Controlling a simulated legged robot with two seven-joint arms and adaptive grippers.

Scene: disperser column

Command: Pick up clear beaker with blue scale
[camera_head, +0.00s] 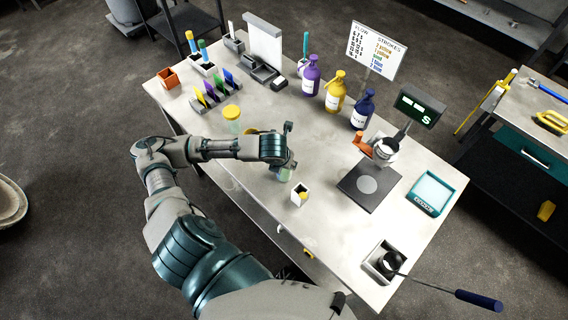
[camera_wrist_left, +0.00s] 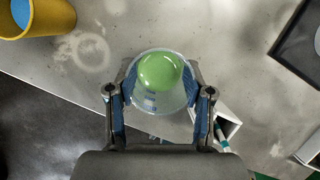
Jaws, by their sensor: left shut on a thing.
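The clear beaker (camera_wrist_left: 160,85) with blue scale marks sits between the fingers of my left gripper (camera_wrist_left: 160,103) in the wrist view. A round green shape shows inside it. Both fingers close against its sides. In the head view my left gripper (camera_head: 284,164) points down over the near part of the table, and the beaker (camera_head: 284,174) shows partly below the fingers. Whether its base touches the table is hard to tell. My right gripper is not in view.
A small white box (camera_head: 299,196) stands close to the beaker, and its open top (camera_wrist_left: 222,127) shows beside the right finger in the wrist view. A yellow-topped jar (camera_head: 232,113) stands behind my arm. Purple (camera_head: 311,76), yellow (camera_head: 334,92) and blue (camera_head: 363,110) bottles stand farther back.

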